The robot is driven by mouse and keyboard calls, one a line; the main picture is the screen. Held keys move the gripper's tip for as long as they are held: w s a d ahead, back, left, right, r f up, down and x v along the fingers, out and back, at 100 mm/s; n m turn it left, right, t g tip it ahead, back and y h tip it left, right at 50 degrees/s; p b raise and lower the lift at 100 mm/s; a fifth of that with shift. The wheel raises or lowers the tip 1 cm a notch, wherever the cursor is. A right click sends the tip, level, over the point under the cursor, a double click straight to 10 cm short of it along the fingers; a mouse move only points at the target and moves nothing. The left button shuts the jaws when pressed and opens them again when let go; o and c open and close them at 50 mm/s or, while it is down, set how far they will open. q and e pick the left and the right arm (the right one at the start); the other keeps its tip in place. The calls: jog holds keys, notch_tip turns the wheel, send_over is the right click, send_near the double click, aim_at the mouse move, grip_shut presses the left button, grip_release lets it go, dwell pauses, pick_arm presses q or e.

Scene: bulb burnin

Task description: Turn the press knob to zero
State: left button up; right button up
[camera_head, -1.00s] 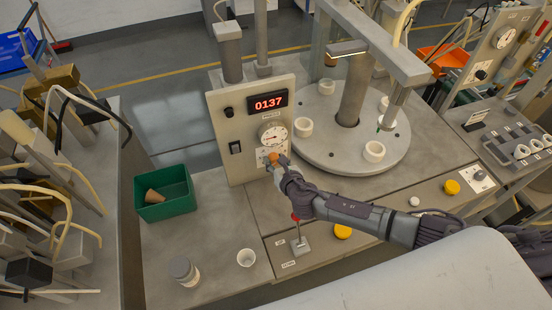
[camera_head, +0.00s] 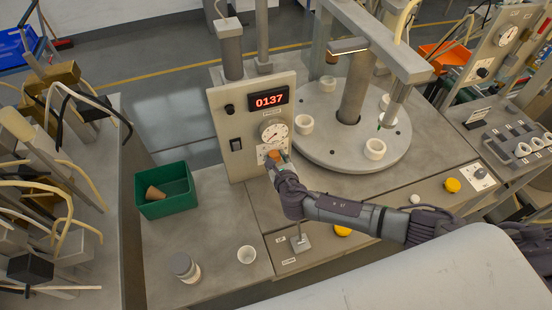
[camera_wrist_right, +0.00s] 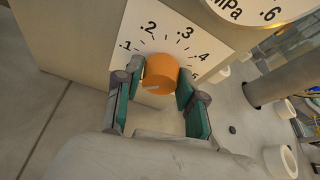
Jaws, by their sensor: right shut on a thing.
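The press knob (camera_wrist_right: 160,72) is an orange round knob on a white dial plate (camera_wrist_right: 185,35) marked from .1 to .5. A pale mark on the knob points to the lower left in the wrist view. My right gripper (camera_wrist_right: 158,90) is shut on the knob, with one green-padded finger on each side. In the head view the knob (camera_head: 275,155) is partly covered by my right gripper (camera_head: 277,161). A round gauge (camera_head: 273,133) sits just above it on the grey panel (camera_head: 230,135). My left gripper is not in view.
The panel display (camera_head: 268,99) reads 0137. A rotary table (camera_head: 340,150) with white cups is to the right. A green bin (camera_head: 165,193) stands left. A lever base (camera_head: 299,243) is close in front of my right arm.

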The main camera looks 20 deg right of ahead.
jog(key=o, duration=1.1)
jog(key=v, duration=1.2)
jog(key=shift+d, duration=0.1)
